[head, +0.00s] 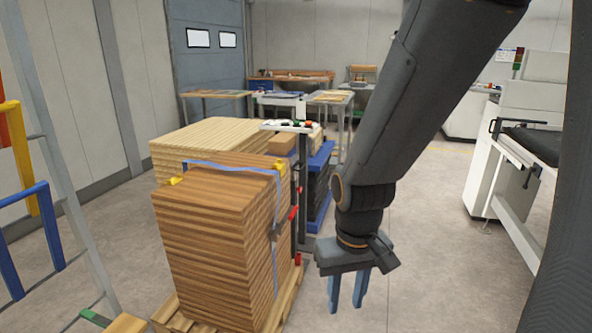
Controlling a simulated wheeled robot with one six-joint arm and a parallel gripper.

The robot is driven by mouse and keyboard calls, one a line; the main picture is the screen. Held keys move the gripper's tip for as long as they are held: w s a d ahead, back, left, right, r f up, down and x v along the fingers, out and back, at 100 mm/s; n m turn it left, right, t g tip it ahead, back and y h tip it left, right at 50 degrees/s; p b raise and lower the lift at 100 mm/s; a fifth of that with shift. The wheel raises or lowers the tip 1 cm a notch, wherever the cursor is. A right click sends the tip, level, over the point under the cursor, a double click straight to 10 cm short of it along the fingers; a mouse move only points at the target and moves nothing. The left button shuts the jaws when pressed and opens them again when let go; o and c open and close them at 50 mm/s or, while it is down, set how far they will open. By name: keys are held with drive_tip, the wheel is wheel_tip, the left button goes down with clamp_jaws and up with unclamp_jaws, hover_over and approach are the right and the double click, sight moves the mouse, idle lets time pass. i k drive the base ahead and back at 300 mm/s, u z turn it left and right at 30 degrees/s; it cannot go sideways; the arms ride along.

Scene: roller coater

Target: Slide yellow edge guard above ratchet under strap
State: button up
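A tall stack of brown boards (215,250) stands on a wooden pallet (180,318). A pale blue strap (232,168) runs over its top and down its right side. A yellow edge guard (280,165) sits at the top right edge by the strap, above a dark piece on the strap that looks like the ratchet (277,229). I cannot tell if this guard is under the strap. Another yellow guard (175,181) is at the left top edge. My gripper (347,298) points down, fingers apart and empty, to the right of the stack and apart from it.
A paler board stack (205,137) and a blue-framed stack (319,180) stand behind. A dark post (303,185) with red parts rises close to the strapped stack's right side. A blue and yellow rack (45,220) is at left, a machine (510,175) at right. The floor around my gripper is clear.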

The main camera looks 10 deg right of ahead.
sight(279, 165)
drive_tip(key=k, duration=0.6)
drive_tip(key=z, duration=0.55)
drive_tip(key=i, duration=0.75)
drive_tip(key=z, duration=0.95)
drive_tip(key=i, duration=1.3)
drive_tip(key=u, duration=0.5)
drive_tip(key=i, duration=0.95)
drive_tip(key=u, duration=1.15)
drive_tip(key=i, duration=0.3)
drive_tip(key=u, duration=0.2)
